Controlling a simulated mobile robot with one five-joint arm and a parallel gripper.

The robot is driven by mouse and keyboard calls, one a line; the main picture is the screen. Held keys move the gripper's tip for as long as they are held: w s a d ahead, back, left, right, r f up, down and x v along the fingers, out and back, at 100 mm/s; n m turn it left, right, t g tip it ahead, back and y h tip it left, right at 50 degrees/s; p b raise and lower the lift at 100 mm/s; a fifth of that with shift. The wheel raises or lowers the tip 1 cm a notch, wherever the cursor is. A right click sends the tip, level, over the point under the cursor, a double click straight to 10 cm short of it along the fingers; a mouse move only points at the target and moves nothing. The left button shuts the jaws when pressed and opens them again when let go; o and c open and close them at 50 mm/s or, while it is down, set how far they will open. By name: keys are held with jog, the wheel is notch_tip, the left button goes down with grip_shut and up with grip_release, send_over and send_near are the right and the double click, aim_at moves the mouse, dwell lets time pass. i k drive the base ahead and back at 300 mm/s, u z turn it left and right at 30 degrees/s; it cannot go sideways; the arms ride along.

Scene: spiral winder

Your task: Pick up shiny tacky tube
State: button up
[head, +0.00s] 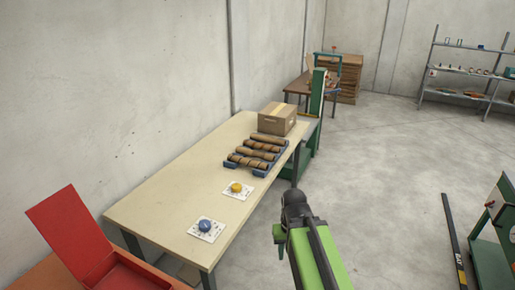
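Several brown tubes (256,153) lie side by side in a blue rack (260,173) on the long table. They are small in the picture, and I cannot tell which one is shiny or tacky. My green arm rises from the bottom of the view and ends in a dark part (296,203) in front of the table's right edge. The dark end is apart from the tubes in the picture. No gripper fingers can be made out, and nothing held shows.
The beige table (165,190) also carries a cardboard box (277,119), a yellow knob on a white plate (237,189) and a blue knob on a white plate (205,230). A red open box (75,240) stands lower left. A green frame (490,262) stands right. The central floor is clear.

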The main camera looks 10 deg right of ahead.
aim_at(250, 144)
jog(key=u, duration=0.05)
jog(key=i, duration=0.9)
jog(key=z, duration=1.25)
jog(key=i, duration=4.05)
jog(key=u, duration=0.95)
jog(key=k, duration=0.15)
jog(key=u, duration=2.3)
